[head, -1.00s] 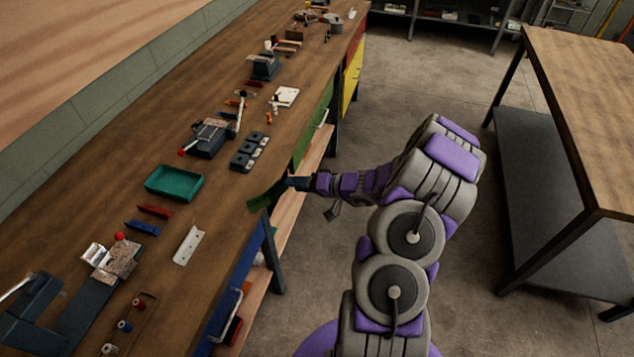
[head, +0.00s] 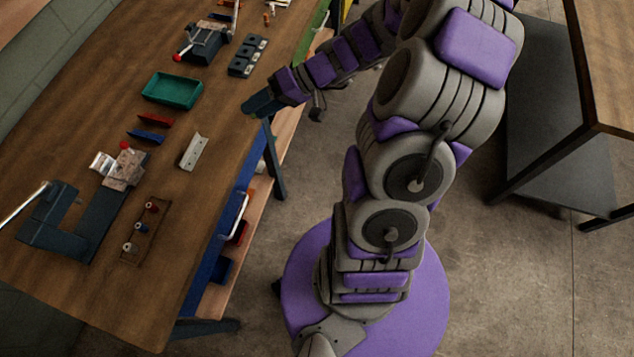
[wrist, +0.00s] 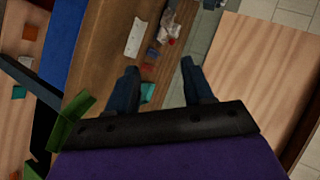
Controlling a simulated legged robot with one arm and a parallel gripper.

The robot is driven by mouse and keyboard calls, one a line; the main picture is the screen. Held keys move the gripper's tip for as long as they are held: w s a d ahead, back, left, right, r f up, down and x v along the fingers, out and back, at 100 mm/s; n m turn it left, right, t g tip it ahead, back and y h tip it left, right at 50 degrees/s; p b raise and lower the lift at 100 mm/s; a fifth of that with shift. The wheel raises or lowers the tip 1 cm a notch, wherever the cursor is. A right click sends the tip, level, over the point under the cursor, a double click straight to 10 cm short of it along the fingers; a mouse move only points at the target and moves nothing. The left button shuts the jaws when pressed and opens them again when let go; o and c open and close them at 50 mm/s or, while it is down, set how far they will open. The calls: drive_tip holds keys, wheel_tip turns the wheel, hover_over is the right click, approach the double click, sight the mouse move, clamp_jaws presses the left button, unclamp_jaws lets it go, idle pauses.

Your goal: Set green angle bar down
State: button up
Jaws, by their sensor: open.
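My gripper (head: 264,103) is at the front edge of the long wooden bench in the head view. In the wrist view its two fingers (wrist: 160,72) stand apart with nothing held between them. A green angled piece (wrist: 72,122), which looks like the green angle bar, is left of the fingers in the wrist view, near the bench edge and a dark leg. I cannot tell whether it rests on anything.
The bench (head: 215,190) holds a teal tray (head: 172,90), red (head: 155,120) and blue (head: 146,136) bars, a pale angle bar (head: 194,151) and a dark vise-like fixture (head: 88,222). Bare bench top lies around the pale bar. Another table (head: 612,75) stands right.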

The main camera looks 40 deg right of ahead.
drive_tip(key=s+a+r+n+g+h, duration=0.1)
drive_tip(key=s+a+r+g+h, duration=0.2)
drive_tip(key=s, duration=0.4)
drive_tip(key=s+a+r+n+g+h, duration=0.1)
drive_tip(key=s+a+r+g, duration=0.15)
drive_tip(key=s+a, duration=0.35)
drive_tip(key=s+d+r+h, duration=0.1)
drive_tip(key=s+d+h, duration=0.2)
drive_tip(key=s, duration=0.4)
drive_tip(key=s+d+r+m+h, duration=0.1)
drive_tip(key=s+d+h, duration=0.2)
drive_tip(key=s+h, duration=0.2)
drive_tip(key=shift+s+m, duration=0.3)
drive_tip(key=shift+s, duration=0.65)
drive_tip(key=shift+a+g, duration=0.25)
drive_tip(key=shift+a, duration=0.1)
drive_tip(key=shift+c, duration=0.4)
